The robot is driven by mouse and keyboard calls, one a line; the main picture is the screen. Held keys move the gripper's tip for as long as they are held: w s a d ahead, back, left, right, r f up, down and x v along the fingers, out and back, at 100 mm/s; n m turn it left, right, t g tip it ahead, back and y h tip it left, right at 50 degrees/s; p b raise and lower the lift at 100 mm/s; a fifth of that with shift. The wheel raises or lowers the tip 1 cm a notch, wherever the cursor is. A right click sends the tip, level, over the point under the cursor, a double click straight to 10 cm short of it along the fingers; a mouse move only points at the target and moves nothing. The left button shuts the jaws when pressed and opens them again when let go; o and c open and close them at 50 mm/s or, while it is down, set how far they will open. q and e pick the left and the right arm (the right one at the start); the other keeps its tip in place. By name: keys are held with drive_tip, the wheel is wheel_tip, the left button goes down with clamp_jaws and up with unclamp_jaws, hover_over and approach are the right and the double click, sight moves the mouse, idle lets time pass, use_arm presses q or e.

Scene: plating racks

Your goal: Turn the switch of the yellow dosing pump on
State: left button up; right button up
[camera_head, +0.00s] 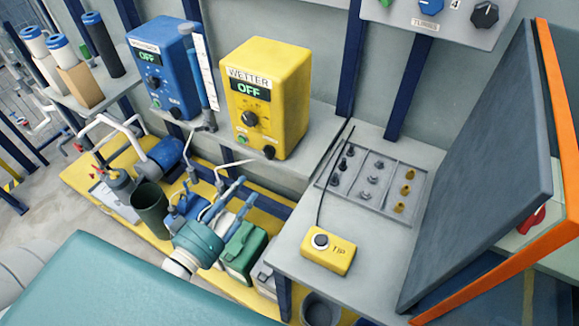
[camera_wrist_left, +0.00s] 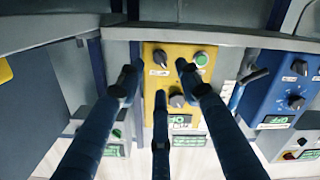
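The yellow dosing pump (camera_head: 270,85), labelled WETTER, stands on the grey shelf. Its display (camera_head: 250,88) reads OFF. A large black dial (camera_head: 249,119) sits below the display, with a green button (camera_head: 242,139) and a small black switch (camera_head: 269,153) near the bottom edge. My left gripper (camera_head: 216,192) is open and empty, below and in front of the pump. In the left wrist view the pump (camera_wrist_left: 152,83) appears upside down, with the switch (camera_wrist_left: 160,58) between the spread fingers (camera_wrist_left: 159,78). They look apart from it. My right gripper is not in view.
A blue pump (camera_head: 160,65), also reading OFF, stands left of the yellow one, with a clear tube between them. Right are a grey tray (camera_head: 374,187) of small knobs, a yellow TIP box (camera_head: 328,251) and a large dark panel (camera_head: 480,165). Bottles and canisters crowd the yellow lower shelf.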

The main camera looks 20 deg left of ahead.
use_arm(q)
drive_tip(key=r, duration=0.2)
approach(267, 155)
drive_tip(key=w, duration=0.5)
drive_tip(key=w+p, duration=0.1)
drive_tip(key=w, duration=0.1)
drive_tip(key=shift+w+d+f, duration=0.15)
drive_tip(key=shift+w+d, duration=0.1)
drive_tip(key=shift+d, duration=0.15)
drive_tip(key=shift+w+d, duration=0.1)
drive_tip(key=shift+w, duration=0.25)
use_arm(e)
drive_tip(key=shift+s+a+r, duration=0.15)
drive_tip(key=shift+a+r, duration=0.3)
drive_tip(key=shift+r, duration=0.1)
use_arm(q)
drive_tip(key=shift+c, duration=0.3)
clamp_jaws()
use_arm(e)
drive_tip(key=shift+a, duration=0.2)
